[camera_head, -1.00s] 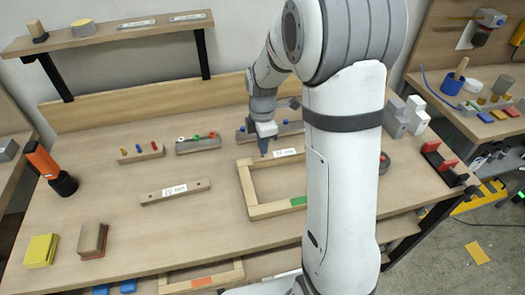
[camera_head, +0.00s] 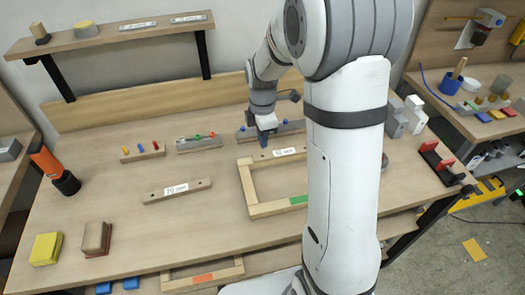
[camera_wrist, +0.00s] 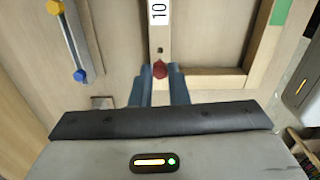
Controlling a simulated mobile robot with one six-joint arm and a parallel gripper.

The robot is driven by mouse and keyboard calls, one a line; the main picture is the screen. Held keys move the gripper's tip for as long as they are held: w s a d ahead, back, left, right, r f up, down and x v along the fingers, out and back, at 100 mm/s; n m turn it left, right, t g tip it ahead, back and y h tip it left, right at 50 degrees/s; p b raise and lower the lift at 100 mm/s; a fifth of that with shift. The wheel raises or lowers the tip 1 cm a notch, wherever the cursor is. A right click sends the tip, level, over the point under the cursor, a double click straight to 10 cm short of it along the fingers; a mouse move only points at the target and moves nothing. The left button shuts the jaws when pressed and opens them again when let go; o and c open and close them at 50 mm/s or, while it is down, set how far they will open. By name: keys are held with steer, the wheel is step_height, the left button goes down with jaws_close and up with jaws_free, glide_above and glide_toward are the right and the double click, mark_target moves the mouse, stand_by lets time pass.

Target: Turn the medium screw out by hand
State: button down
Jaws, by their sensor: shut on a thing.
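My gripper (camera_head: 264,141) points down at the back left corner of the wooden frame (camera_head: 247,189). In the wrist view its two blue fingers (camera_wrist: 160,83) are shut on a small red-headed screw (camera_wrist: 159,69). The screw shows at the end of the frame's labelled bar (camera_wrist: 160,22), beside a small dark hole (camera_wrist: 160,48). Its shaft is hidden, so I cannot tell how deep it sits in the wood. In the head view the gripper and arm hide the screw.
A rack with coloured pegs (camera_head: 143,155), a grey rack (camera_head: 199,145) and a labelled bar (camera_head: 177,191) lie left of the frame.

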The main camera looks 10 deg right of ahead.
steer(key=shift+r, duration=0.1)
steer(key=shift+r+p, duration=0.7)
steer(key=shift+r, duration=0.2)
